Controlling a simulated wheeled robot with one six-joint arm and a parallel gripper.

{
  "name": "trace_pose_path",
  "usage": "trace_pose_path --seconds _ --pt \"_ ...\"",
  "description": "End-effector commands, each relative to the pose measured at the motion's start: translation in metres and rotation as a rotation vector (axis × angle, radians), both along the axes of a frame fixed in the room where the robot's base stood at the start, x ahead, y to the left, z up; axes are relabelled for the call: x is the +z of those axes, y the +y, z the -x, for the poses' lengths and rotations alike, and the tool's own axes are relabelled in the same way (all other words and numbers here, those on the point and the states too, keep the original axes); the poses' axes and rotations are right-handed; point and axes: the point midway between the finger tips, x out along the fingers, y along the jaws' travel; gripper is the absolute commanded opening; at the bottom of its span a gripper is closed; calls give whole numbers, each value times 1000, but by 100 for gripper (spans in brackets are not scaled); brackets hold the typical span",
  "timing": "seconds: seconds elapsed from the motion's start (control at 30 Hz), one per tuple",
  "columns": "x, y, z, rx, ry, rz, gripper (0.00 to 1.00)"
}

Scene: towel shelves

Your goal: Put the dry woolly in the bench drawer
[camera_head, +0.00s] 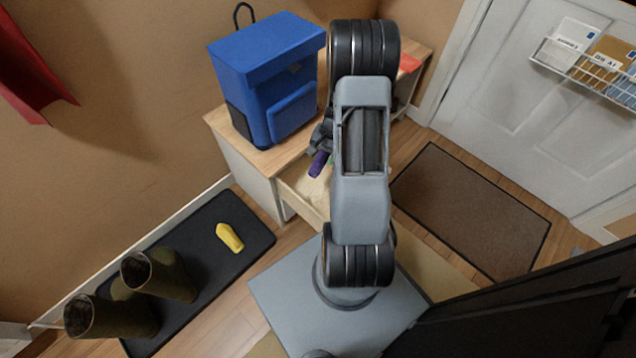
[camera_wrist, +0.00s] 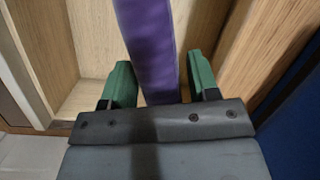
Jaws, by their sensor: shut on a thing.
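A purple woolly (camera_head: 318,164) hangs from my gripper (camera_head: 325,142), beside the front of the bench and over the open drawer (camera_head: 305,190). In the wrist view the purple woolly (camera_wrist: 150,45) stands as a long strip between the green fingers of my gripper (camera_wrist: 159,75). My gripper is shut on it. The light wooden walls of the drawer (camera_wrist: 45,45) show around it. The woolly's lower end is not clear, and I cannot tell whether it touches the drawer floor. My arm hides part of the bench (camera_head: 225,130) and drawer.
A blue backpack (camera_head: 270,75) stands on the bench top, close to my gripper. A red item (camera_head: 408,63) lies at the bench's far end. Boots (camera_head: 155,275) and a yellow item (camera_head: 229,237) are on the black tray (camera_head: 250,232). A brown doormat (camera_head: 470,210) lies before the door.

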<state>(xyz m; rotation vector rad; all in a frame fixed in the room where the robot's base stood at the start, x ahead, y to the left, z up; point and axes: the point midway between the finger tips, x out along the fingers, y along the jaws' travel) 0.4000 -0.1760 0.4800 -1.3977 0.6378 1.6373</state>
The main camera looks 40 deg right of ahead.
Motion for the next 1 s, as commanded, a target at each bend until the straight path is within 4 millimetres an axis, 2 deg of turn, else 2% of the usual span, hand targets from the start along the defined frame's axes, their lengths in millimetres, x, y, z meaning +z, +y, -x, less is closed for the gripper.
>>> trace_pose_path --seconds 0.03,0.1,0.3,0.5,0.77,1.0 --pt "-21 0 1 -2 4 -2 30" --pt "-39 -1 1 -4 5 -2 30" --pt "-84 1 -1 -3 6 5 30" --pt "-107 4 -3 0 8 12 30" --pt "-119 6 -4 3 11 15 30" --pt "-150 5 -3 3 11 14 30"
